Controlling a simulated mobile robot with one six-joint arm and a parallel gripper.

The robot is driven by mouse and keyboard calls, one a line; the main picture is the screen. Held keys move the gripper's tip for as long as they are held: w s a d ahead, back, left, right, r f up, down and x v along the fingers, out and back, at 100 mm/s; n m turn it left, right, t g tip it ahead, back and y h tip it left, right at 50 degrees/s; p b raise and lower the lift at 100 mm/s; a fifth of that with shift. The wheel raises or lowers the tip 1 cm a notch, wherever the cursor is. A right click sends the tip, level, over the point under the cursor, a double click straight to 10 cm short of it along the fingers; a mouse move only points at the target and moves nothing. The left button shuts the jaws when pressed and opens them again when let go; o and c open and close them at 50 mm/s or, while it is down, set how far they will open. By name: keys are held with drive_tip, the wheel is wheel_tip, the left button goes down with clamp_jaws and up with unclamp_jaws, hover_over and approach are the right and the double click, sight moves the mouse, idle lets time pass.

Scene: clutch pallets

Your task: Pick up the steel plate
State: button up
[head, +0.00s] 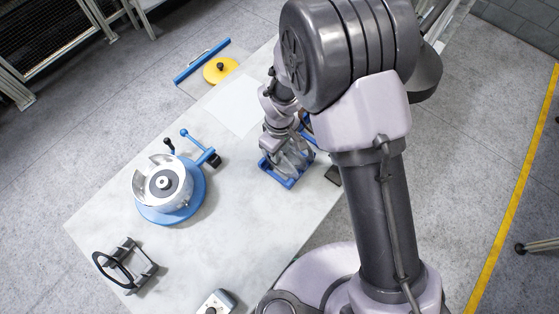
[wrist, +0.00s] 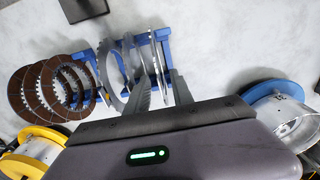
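Several thin silver steel plates (wrist: 109,76) stand on edge in a blue rack (wrist: 165,36) in the wrist view. Brown-faced toothed plates (wrist: 36,90) stand in a row at its left end. My gripper (wrist: 158,90) is over the rack, its two grey fingers apart. One or more steel plates at the rack's right side rise between or just beyond the fingertips; contact is not visible. In the head view my gripper (head: 288,162) is low over the blue rack (head: 285,182), and its plates are largely hidden by the arm.
A silver drum on a blue round base (head: 170,212) stands left on the pale table (head: 235,235). A black ring stand (head: 125,265) is at front left. A yellow disc (head: 213,77) is at the back. A dark block (head: 333,174) lies right of the rack.

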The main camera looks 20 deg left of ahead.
clamp_jaws()
idle(1.4)
